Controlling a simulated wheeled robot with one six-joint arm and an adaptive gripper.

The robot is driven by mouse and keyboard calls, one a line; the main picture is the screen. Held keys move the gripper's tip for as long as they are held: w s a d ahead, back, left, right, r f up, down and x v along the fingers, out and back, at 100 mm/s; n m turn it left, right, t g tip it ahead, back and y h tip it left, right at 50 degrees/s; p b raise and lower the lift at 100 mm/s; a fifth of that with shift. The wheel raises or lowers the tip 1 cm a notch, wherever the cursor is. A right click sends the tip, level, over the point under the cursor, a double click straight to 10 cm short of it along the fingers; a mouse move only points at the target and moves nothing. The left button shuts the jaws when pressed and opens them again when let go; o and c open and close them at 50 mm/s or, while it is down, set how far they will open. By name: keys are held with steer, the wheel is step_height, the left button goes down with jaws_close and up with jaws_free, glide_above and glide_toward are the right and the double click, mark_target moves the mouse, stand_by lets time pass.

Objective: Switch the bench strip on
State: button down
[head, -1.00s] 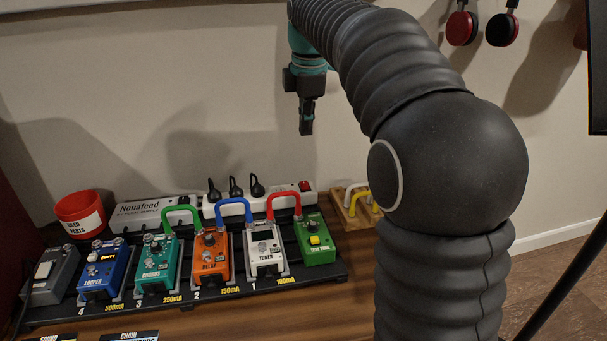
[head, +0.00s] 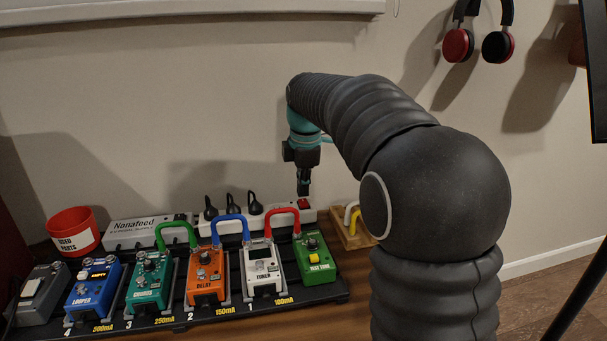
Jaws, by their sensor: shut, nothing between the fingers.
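The bench strip (head: 230,222) is a long white power strip behind the pedals, with several black plugs (head: 230,203) in it. Its red switch (head: 304,204) is at the right end. Whether the switch is on or off is too small to tell. My gripper (head: 303,193) points down, shut and empty. In the head view its tip appears just above or at the red switch. I cannot tell whether it touches.
A pedalboard (head: 165,318) with several coloured pedals and looped patch cables stands in front of the strip. A white Nonafeed supply (head: 145,230) and a red cup (head: 74,231) are to the left. A wooden block (head: 353,238) with coloured loops is to the right.

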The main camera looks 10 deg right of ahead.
mark_target(303, 204)
steer(key=shift+w+f, duration=0.15)
steer(key=shift+f, duration=0.65)
steer(key=shift+r, duration=0.1)
steer(key=p, duration=0.3)
steer(key=shift+w+g, duration=0.15)
steer(key=shift+g, duration=0.25)
steer(key=shift+f, duration=0.45)
steer(key=shift+s+b, duration=0.35)
steer(key=shift+s, duration=0.5)
